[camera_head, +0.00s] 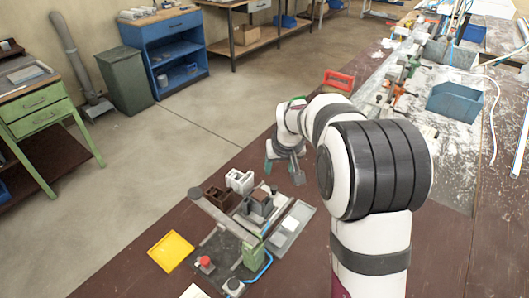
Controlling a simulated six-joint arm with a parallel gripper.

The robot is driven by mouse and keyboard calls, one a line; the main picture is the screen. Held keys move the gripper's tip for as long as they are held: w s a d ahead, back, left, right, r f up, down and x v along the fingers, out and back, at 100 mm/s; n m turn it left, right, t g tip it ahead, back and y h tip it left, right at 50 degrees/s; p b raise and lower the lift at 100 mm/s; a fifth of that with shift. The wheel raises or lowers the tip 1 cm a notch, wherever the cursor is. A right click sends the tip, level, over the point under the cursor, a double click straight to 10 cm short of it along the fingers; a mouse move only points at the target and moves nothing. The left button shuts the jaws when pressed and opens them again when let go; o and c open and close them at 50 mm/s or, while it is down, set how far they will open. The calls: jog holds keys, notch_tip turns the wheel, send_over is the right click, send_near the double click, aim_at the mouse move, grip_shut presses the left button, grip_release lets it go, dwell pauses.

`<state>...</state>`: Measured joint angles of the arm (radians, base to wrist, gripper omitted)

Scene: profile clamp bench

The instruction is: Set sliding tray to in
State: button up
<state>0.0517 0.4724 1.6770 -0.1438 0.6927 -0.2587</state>
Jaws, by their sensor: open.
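The clamp fixture (254,256) stands on the brown bench, with a long grey bar, a green upright and several small blocks. A flat grey tray (281,246) with pale plates on it sticks out at the fixture's right side; it looks like the sliding tray. Its rail and its inner end are hidden behind the fixture parts. My gripper (283,174) hangs above the bench, behind and above the fixture. It is open, with nothing seen between the fingers, and apart from the tray.
A yellow tray (171,251) lies left of the fixture. A red button (205,262) and a blue hose (262,268) are at its front. White and brown blocks (239,181) stand at its back. A red-orange holder (339,79) and blue bin (455,104) are farther back.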

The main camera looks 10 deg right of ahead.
aim_at(274, 187)
jog(key=x, duration=1.5)
jog(key=shift+s, duration=0.15)
grip_shut()
dwell(0.6)
